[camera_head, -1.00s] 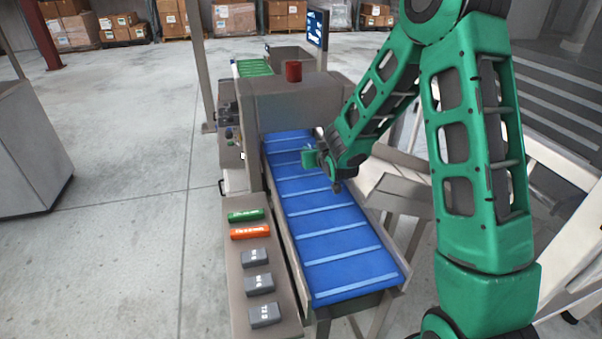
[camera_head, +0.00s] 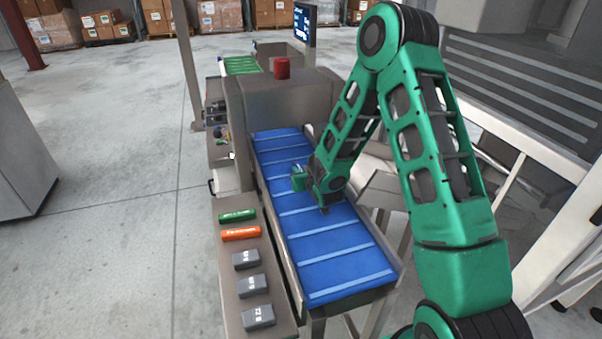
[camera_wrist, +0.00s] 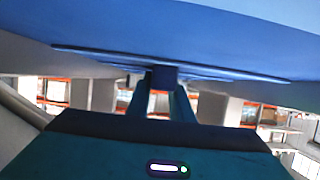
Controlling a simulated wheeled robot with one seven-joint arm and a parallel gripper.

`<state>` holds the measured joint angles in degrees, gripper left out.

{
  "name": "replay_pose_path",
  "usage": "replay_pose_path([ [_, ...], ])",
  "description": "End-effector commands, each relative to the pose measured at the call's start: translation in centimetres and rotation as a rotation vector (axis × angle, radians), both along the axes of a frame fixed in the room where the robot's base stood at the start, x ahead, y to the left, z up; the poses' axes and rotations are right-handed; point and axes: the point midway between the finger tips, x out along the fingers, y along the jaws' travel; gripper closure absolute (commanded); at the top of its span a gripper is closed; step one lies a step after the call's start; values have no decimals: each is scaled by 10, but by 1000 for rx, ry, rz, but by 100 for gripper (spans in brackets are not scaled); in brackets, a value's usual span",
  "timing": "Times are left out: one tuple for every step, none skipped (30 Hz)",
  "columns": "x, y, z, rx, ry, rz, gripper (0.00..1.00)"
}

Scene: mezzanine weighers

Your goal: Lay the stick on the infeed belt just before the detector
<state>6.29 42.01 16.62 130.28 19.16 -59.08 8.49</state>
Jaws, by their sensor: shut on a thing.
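The blue infeed belt (camera_head: 325,243) with pale cross slats runs up to the grey detector housing (camera_head: 290,108), and it fills the top of the wrist view (camera_wrist: 200,35). My gripper (camera_head: 323,207) is low over the middle of the belt, short of the detector opening. In the wrist view my gripper (camera_wrist: 161,98) is shut on a small dark block-like end of the stick (camera_wrist: 163,77), close to the belt. I cannot tell whether the stick touches the belt. Its length and own colour are hidden.
A side shelf (camera_head: 229,290) left of the belt carries a green bar (camera_head: 237,215), an orange bar (camera_head: 241,233) and several grey weights (camera_head: 252,284). A red beacon (camera_head: 281,68) tops the detector. A white railing (camera_head: 540,230) stands at the right.

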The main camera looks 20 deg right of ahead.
Motion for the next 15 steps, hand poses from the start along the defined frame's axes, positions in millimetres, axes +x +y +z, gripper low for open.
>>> replay_pose_path([
  [0, 0, -1, 0, -1, 0, 100],
  [0, 0, -1, 0, -2, 0, 100],
  [0, 0, -1, 0, -2, 0, 100],
  [0, 0, -1, 0, -2, 0, 100],
  [0, 0, -1, 0, -2, 0, 100],
  [0, 0, -1, 0, -2, 0, 100],
  [0, 0, -1, 0, -2, 0, 100],
  [0, 0, -1, 0, -2, 0, 100],
  [0, 0, -1, 1, -2, 0, 100],
  [0, 0, -2, 1, -1, 0, 100],
  [0, 0, -3, 1, -1, 0, 100],
  [0, 0, -4, 1, -1, 0, 100],
  [0, 0, -5, 1, -1, 1, 100],
  [0, 0, -6, 1, -1, 1, 100],
  [0, 0, -8, 1, 0, 0, 100],
])
